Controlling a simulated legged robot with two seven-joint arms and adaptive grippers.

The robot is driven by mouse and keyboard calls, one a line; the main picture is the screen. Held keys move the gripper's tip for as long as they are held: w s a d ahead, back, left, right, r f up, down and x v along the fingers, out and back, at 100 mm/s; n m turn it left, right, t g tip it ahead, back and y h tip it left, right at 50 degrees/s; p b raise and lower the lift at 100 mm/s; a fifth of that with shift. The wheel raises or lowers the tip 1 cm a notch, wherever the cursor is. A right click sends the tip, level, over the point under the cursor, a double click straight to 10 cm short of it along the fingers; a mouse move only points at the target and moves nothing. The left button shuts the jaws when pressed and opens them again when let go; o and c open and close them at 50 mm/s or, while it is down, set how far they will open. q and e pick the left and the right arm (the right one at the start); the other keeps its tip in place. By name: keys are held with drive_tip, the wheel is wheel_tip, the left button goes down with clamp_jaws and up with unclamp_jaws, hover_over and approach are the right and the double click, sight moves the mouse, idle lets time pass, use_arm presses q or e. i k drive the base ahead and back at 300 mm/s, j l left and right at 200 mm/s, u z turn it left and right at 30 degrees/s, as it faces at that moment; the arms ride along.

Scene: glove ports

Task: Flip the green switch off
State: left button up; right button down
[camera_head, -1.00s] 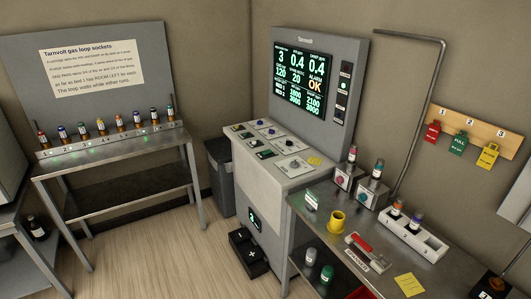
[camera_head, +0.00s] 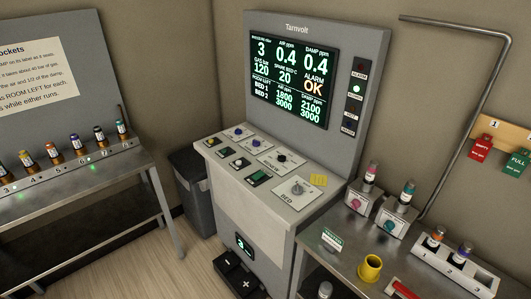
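The grey Tarnvolt console (camera_head: 330,205) stands in the middle of the head view, with a sloped panel of controls. A green rocker switch (camera_head: 259,179) sits on a white plate near the panel's front edge. A large grey knob (camera_head: 297,189) is to the right of the green switch. Neither of my grippers is in view.
A lit screen (camera_head: 289,78) rises behind the panel. A steel bench (camera_head: 345,262) with a yellow cup (camera_head: 371,268) and bottles stands to the right. A dark bin (camera_head: 190,205) is left of the console. Black pedals (camera_head: 238,276) lie on the floor before it.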

sight(260, 174)
drive_tip(key=i+j+z, duration=0.15)
drive_tip(key=i+j, duration=0.2)
drive_tip(key=i+j+z, duration=0.15)
drive_tip(key=i+j, duration=0.15)
drive_tip(key=j, duration=0.15)
drive_tip(key=i+j+z, duration=0.15)
drive_tip(key=j, duration=0.3)
drive_tip(key=i, duration=0.1)
